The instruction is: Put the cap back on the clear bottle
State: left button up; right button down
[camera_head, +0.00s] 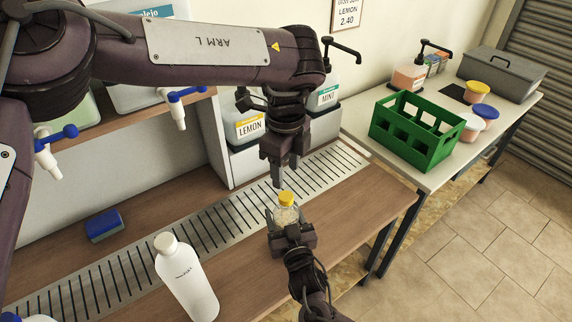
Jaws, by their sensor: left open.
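The clear bottle (286,214) stands upright at the front of the wooden counter, small and partly hidden by my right gripper. A yellow cap (286,197) sits at the top of its neck; I cannot tell whether it is screwed tight. My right gripper (287,222) comes from below, with its fingers on either side of the bottle, shut on it. My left gripper (284,174) points down just above and slightly left of the cap.
A white bottle (186,279) stands at the counter's front left, and a blue sponge (104,225) lies behind it. A slotted metal drain (225,222) runs along the counter. LEMON (250,128) and MINT (327,95) drums stand behind. A green crate (414,130) is on the right table.

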aim_at(285, 195)
pick_arm(q)
notch_tip(285, 195, down, 8)
jog(key=shift+r, duration=0.2)
dwell(0.3)
jog(key=c, duration=1)
jog(key=m, duration=0.5)
jog(key=shift+m, duration=0.3)
jog(key=shift+c, duration=0.2)
jog(key=m, duration=0.4)
jog(key=shift+m, duration=0.3)
jog(key=m, duration=0.4)
jog(key=shift+m, duration=0.3)
jog(key=m, duration=0.3)
jog(key=o, duration=1.1)
jog(key=shift+o, duration=0.2)
jog(key=shift+r, duration=0.1)
